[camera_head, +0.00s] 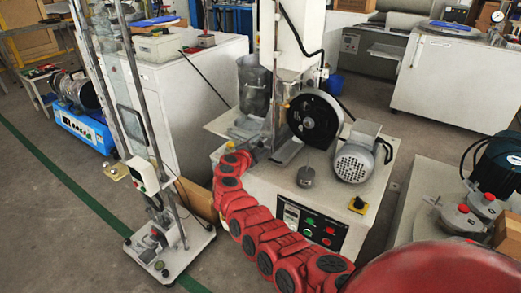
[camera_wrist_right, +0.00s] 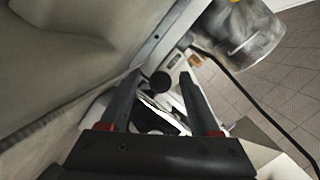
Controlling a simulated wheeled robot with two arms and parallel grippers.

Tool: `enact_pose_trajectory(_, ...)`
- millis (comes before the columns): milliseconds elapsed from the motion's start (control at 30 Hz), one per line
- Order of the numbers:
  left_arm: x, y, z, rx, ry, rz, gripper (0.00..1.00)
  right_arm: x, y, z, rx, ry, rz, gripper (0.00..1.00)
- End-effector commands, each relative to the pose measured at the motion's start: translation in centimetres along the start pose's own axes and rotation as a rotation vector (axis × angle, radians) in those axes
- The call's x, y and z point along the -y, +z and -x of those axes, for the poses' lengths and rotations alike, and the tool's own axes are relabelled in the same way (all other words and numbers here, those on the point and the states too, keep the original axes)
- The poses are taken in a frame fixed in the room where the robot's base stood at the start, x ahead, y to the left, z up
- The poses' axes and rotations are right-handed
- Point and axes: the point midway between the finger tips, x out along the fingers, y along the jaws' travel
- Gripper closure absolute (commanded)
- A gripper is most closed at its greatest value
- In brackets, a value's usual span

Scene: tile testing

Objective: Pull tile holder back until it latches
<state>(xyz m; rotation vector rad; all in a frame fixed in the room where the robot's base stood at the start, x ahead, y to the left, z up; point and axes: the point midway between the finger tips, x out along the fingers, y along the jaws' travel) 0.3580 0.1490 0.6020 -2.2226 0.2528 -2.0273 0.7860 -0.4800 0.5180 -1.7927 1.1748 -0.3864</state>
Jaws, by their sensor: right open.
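The testing machine (camera_head: 300,195) stands in the middle of the head view, with a dark wheel (camera_head: 315,118) on top. A pale metal plate (camera_head: 288,151) beside the wheel looks like part of the tile holder; my arm and the machine partly hide this area. My right gripper (camera_head: 262,146) is at the left of this area, small and hard to make out. In the wrist view, the right gripper (camera_wrist_right: 160,64) is open. A round black knob (camera_wrist_right: 160,82) shows between its fingers; contact cannot be told. My left gripper is out of view.
A motor (camera_head: 355,160) sits on the machine's top, right of the wheel. A white cabinet (camera_head: 200,90) stands behind the stand.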

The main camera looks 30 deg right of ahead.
Motion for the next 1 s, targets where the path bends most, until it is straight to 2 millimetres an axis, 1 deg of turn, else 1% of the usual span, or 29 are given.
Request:
enact_pose_trajectory(33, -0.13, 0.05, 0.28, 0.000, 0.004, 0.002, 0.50, 0.02, -0.05, -0.36, -0.002, -0.002, -0.001, 0.37)
enact_pose_trajectory(133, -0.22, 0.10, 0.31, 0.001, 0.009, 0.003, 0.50, 0.07, -0.13, -0.69, -0.002, 0.000, -0.002, 0.37)
enact_pose_trajectory(400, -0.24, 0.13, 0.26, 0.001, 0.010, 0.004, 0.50, 0.05, -0.15, -0.77, -0.002, 0.002, -0.003, 0.37)
enact_pose_trajectory(433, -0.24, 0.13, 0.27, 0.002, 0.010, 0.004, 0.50, 0.04, -0.15, -0.77, -0.002, 0.002, -0.003, 0.39)
enact_pose_trajectory(567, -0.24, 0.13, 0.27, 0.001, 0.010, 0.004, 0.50, 0.04, -0.15, -0.76, -0.002, 0.002, -0.002, 0.62)
enact_pose_trajectory(600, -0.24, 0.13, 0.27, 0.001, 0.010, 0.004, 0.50, 0.03, -0.15, -0.77, -0.002, 0.002, -0.002, 0.70)
enact_pose_trajectory(667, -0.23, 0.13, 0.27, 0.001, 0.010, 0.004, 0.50, 0.02, -0.14, -0.76, -0.002, 0.002, -0.002, 0.80)
enact_pose_trajectory(700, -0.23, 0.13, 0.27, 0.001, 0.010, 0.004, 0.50, 0.02, -0.14, -0.76, -0.002, 0.002, -0.002, 0.88)
enact_pose_trajectory(767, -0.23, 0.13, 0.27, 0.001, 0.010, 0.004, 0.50, 0.02, -0.15, -0.76, -0.002, 0.002, -0.002, 0.98)
enact_pose_trajectory(800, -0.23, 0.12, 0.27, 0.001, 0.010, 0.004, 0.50, 0.01, -0.15, -0.76, -0.002, 0.002, -0.002, 1.00)
enact_pose_trajectory(1000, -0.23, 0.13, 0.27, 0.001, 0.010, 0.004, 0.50, 0.00, -0.14, -0.76, -0.002, 0.002, -0.002, 1.00)
